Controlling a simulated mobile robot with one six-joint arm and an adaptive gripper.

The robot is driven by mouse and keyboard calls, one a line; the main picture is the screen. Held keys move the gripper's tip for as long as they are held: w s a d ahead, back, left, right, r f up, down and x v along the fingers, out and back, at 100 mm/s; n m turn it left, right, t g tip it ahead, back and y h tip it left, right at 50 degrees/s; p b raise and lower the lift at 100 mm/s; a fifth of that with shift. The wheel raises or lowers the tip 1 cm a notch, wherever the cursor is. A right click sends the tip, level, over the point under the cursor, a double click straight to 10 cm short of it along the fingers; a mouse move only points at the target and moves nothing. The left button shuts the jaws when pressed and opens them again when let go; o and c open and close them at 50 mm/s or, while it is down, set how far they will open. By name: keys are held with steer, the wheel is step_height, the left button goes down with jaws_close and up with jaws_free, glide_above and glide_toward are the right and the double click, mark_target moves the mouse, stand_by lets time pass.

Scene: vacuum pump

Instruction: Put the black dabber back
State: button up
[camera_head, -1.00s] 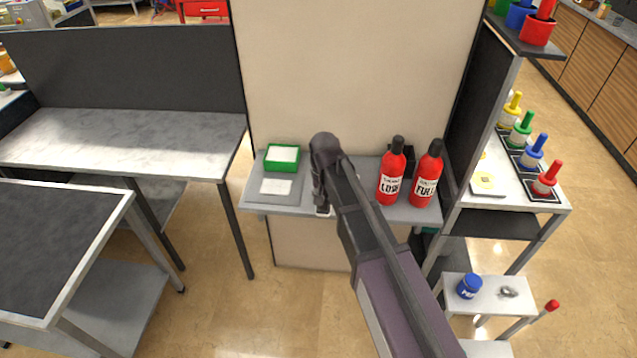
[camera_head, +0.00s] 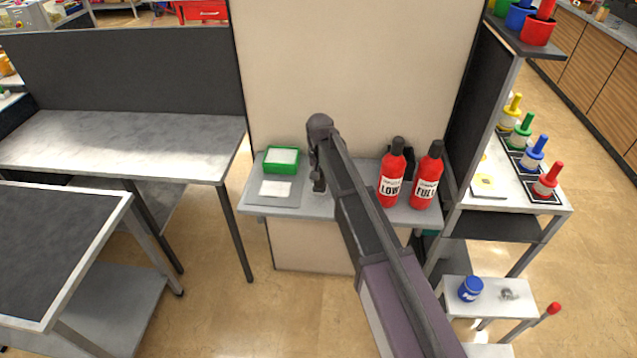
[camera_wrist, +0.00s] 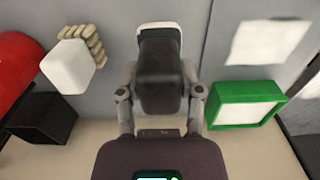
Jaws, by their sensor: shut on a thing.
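The black dabber (camera_wrist: 160,75) is between the two fingers of my gripper (camera_wrist: 160,98) in the wrist view, with a whitish rim at its upper end. My gripper is shut on it. In the head view my gripper (camera_head: 319,183) is over the middle of the small grey shelf (camera_head: 318,207), between the green tray and the red bottles. The dabber is too small and too dark to tell apart there. A black box-like block (camera_wrist: 45,118) stands to the left in the wrist view; I cannot tell whether it is hollow.
The green tray (camera_head: 281,160) and a white sheet (camera_head: 275,188) lie on the shelf's left. Red bottles marked LOW (camera_head: 391,180) and FULL (camera_head: 427,180) stand on its right. A white block (camera_wrist: 68,66) beside a beige stack (camera_wrist: 95,45) shows in the wrist view. A tall panel (camera_head: 350,75) rises behind.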

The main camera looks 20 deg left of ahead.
mark_target(319, 182)
steer(key=shift+w+a+f, duration=0.25)
steer(key=shift+w+a, duration=0.1)
steer(key=shift+w, duration=0.35)
steer(key=shift+s+f+b, duration=0.1)
steer(key=shift+f+b, duration=1.5)
steer(key=shift+b, duration=0.25)
steer(key=shift+f, duration=0.1)
steer(key=o, duration=1)
step_height(319, 182, up, 12)
steer(key=p, duration=1.2)
steer(key=shift+d, duration=0.1)
